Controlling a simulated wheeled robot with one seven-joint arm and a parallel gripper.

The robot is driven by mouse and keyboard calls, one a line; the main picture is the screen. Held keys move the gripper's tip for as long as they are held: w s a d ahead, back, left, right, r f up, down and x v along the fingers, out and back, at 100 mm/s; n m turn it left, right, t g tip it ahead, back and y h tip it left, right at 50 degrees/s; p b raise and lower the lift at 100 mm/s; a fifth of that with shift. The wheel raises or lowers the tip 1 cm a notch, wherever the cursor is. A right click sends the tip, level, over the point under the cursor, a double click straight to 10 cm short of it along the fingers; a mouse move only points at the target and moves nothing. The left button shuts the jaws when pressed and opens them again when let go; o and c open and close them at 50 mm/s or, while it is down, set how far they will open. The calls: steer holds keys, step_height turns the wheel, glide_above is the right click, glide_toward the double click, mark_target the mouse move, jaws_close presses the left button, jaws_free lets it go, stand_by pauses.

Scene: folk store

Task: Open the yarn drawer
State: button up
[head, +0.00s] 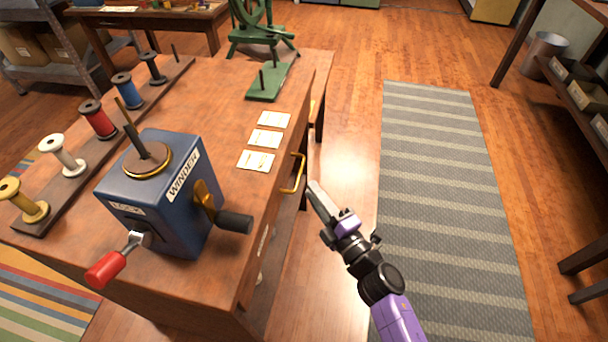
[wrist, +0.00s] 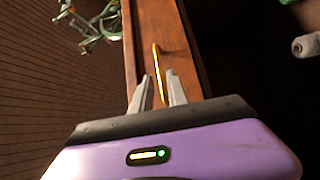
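The yarn drawer's brass handle (head: 294,174) stands out from the right side of the wooden workbench (head: 225,100), just beyond the three cards on its top. My gripper (head: 314,188) is beside the handle, to its right in the head view. In the wrist view my gripper (wrist: 162,85) shows two grey fingers spread apart, with the brass handle (wrist: 157,62) running between them. A gap shows on both sides of the bar, so the fingers do not look closed on it. The drawer front (wrist: 175,30) looks flush with the bench; its inside is not visible.
A blue winder (head: 165,205) with a black-gripped crank (head: 232,221) sits on the near bench top. Thread spools (head: 98,120) stand on a rack at left. A green spinning wheel (head: 258,35) is behind. The striped grey rug (head: 445,190) at right is clear floor.

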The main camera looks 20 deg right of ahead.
mark_target(300, 171)
steer(key=w, duration=0.4)
steer(key=w+a+r+b, duration=0.1)
steer(key=w, duration=0.2)
jaws_close()
stand_by(1.4)
